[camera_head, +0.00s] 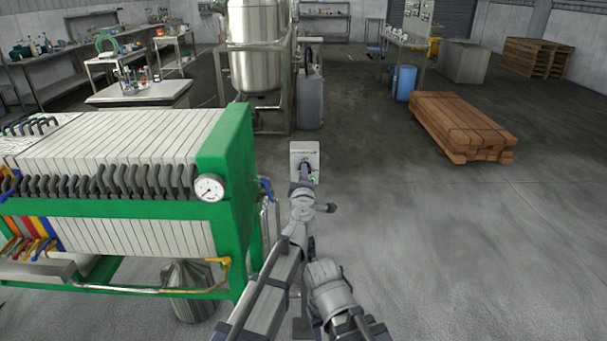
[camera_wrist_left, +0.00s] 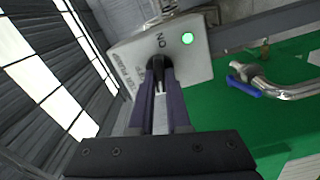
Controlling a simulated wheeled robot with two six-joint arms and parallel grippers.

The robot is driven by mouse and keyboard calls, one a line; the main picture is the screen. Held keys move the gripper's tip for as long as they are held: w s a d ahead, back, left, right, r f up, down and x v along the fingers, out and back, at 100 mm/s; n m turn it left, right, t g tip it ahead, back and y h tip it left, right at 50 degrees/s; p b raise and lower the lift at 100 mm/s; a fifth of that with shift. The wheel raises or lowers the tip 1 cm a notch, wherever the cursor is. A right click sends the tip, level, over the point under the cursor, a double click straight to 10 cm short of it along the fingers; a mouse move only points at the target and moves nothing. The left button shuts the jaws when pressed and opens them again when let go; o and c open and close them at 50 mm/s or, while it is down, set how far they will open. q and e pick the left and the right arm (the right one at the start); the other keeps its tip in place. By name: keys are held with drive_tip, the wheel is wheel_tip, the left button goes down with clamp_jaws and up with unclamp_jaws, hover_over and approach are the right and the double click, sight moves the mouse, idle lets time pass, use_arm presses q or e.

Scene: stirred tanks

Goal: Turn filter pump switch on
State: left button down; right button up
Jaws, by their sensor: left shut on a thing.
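The filter pump switch box (camera_head: 304,150) is a light grey panel to the right of the green filter press in the head view. In the left wrist view the switch box (camera_wrist_left: 200,62) fills the top middle, tilted, with an "ON" label and a bright green lamp (camera_wrist_left: 187,38). My left gripper (camera_head: 306,174) reaches the front of the box. In the wrist view its two fingers (camera_wrist_left: 159,82) are shut on the dark switch knob (camera_wrist_left: 157,68). The fingers hide part of the knob and the lettering. My right gripper is not in view.
The green filter press (camera_head: 228,150) with its gauge (camera_head: 208,188) stands close left of my arm. A blue-handled pipe valve (camera_wrist_left: 245,87) is near the box. A steel tank (camera_head: 257,45) stands behind. Timber (camera_head: 462,125) lies right; floor between is clear.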

use_arm(q)
drive_tip(key=shift+n, duration=1.3)
drive_tip(key=shift+f+n, duration=0.1)
drive_tip(key=shift+n, duration=0.2)
drive_tip(key=c, duration=0.9)
unclamp_jaws()
drive_tip(key=shift+s, duration=0.1)
